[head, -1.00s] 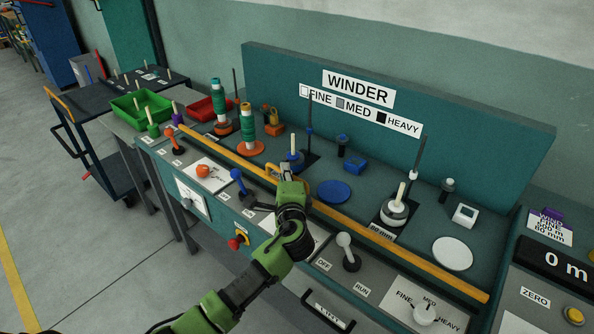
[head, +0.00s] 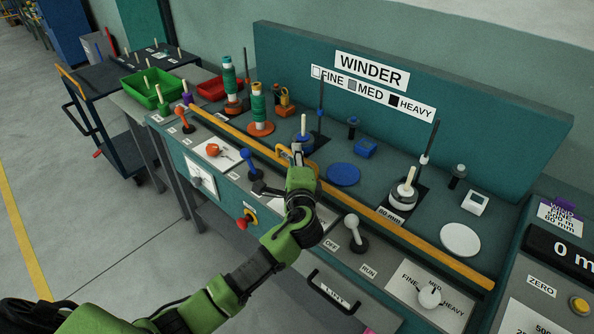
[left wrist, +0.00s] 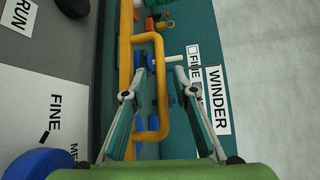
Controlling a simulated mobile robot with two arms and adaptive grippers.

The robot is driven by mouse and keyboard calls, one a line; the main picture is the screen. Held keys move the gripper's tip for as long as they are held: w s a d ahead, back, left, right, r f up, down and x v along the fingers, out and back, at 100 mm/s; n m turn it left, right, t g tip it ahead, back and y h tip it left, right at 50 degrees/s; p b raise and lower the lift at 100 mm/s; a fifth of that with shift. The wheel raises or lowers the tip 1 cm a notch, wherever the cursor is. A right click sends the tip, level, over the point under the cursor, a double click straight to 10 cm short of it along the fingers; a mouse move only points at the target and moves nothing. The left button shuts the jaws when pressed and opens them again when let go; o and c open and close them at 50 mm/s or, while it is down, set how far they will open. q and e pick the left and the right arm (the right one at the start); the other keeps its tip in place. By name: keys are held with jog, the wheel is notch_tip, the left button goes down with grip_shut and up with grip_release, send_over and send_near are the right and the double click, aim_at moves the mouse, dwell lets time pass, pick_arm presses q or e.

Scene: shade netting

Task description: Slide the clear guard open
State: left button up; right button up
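The clear guard shows mainly as its long yellow edge bar (head: 385,213), which runs along the front of the winder bed; its clear panel is hard to make out. A yellow loop handle (head: 284,153) stands on the bar near the middle. It also shows in the left wrist view (left wrist: 160,75). My left gripper (left wrist: 160,93) is open, its fingers on either side of the handle's outer bar, with visible gaps. In the head view, my left gripper (head: 285,168) is at the handle and partly hides it. My right gripper is not in view.
A blue lever (head: 251,163), a grey OFF/RUN lever (head: 352,229) and a red knob (head: 243,220) stick up or out near my left arm. Behind the bar stand spools, a blue disc (head: 343,174) and the WINDER back panel (head: 490,100).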

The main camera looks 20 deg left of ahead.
pick_arm(q)
jog(key=v, duration=1)
jog(key=shift+s+d, duration=0.15)
jog(key=shift+s, duration=0.1)
